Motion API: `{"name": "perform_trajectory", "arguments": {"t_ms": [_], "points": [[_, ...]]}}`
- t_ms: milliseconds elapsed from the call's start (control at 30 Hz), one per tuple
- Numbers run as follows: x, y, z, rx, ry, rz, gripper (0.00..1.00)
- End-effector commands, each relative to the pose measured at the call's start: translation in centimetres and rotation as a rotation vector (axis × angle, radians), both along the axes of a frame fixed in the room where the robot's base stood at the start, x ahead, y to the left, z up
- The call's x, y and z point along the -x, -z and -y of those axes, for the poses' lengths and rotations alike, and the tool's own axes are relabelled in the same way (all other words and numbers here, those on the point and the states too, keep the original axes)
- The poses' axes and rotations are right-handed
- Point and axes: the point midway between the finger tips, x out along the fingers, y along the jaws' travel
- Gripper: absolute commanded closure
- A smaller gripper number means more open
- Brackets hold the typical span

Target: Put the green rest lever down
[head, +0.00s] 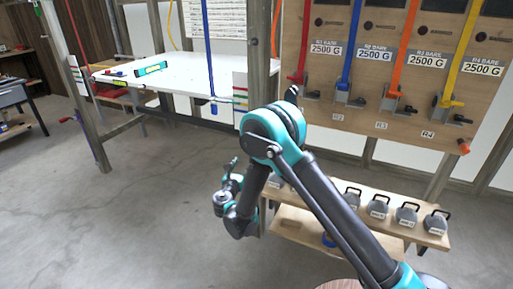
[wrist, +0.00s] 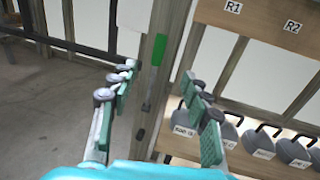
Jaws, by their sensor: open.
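A flat green piece (wrist: 159,49) stands upright on the wooden post (wrist: 170,60) in the wrist view, ahead of my gripper. It may be the green rest lever; I cannot tell for sure. A dark bar (wrist: 148,95) runs down the post below it. My gripper (wrist: 160,82) is open and empty, its fingers spread left and right of the post in the picture, with the green piece beyond the fingertips. In the head view my gripper (head: 229,180) hangs left of the weight shelf, and my arm hides part of the post.
A shelf (head: 432,238) with several grey weights (head: 408,214) stands at the right, close to my right finger. A wooden board (head: 405,115) with red, blue, orange and yellow straps is above it. A white hanging platform (head: 185,78) is at the left. The floor (head: 120,220) at left is clear.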

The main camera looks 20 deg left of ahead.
Motion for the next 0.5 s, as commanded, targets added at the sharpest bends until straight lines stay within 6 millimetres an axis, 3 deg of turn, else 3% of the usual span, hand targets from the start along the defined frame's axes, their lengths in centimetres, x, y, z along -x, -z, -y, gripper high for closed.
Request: {"name": "perform_trajectory", "arguments": {"t_ms": [167,500], "points": [[-2.1,0.0,-0.1,0.001,0.003,0.0,0.52],[-8.7,0.0,-0.8,-0.002,0.005,-0.001,0.52]]}}
